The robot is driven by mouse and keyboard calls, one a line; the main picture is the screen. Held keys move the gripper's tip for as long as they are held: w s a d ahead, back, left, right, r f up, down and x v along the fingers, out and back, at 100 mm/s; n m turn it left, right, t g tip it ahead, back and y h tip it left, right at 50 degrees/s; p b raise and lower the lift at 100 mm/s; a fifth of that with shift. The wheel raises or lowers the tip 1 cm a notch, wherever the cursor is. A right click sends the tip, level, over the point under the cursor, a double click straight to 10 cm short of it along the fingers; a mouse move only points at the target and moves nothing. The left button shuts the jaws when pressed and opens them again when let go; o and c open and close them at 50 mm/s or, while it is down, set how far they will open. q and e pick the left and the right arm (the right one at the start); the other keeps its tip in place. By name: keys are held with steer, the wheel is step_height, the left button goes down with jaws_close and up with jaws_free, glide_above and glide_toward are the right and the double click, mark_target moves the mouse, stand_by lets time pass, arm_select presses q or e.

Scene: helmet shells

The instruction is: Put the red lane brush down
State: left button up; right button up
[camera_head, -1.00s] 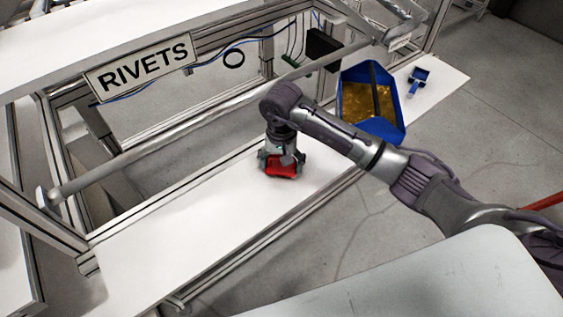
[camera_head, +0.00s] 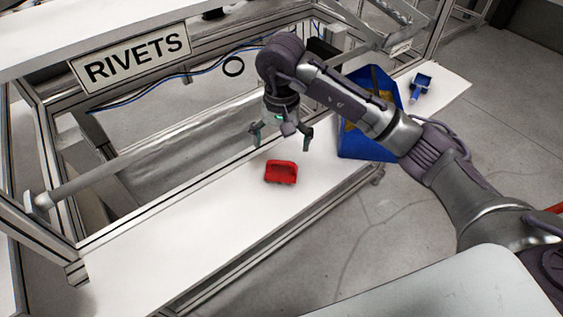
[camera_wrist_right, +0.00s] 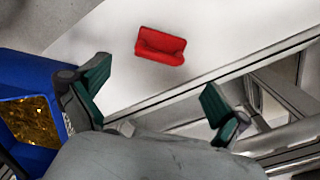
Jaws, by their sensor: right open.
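The red lane brush (camera_head: 281,172) lies on the white lower shelf (camera_head: 190,222) of the workstation. It also shows in the right wrist view (camera_wrist_right: 160,45), lying on the white surface beyond the fingertips. My right gripper (camera_head: 281,137) is open and empty, raised above the shelf a little behind the brush and apart from it. Its two green-padded fingers show spread wide in the right wrist view (camera_wrist_right: 152,92). My left gripper is not in view.
A blue bin (camera_head: 372,146) with golden contents stands at the shelf's right part, partly behind my right arm. A small blue brush-like item (camera_head: 421,88) lies farther right. A metal rail (camera_head: 150,160) and a RIVETS sign (camera_head: 133,57) are behind. The shelf's left part is clear.

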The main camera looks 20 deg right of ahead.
steer(key=shift+r, duration=1.3)
steer(key=shift+a, duration=0.1)
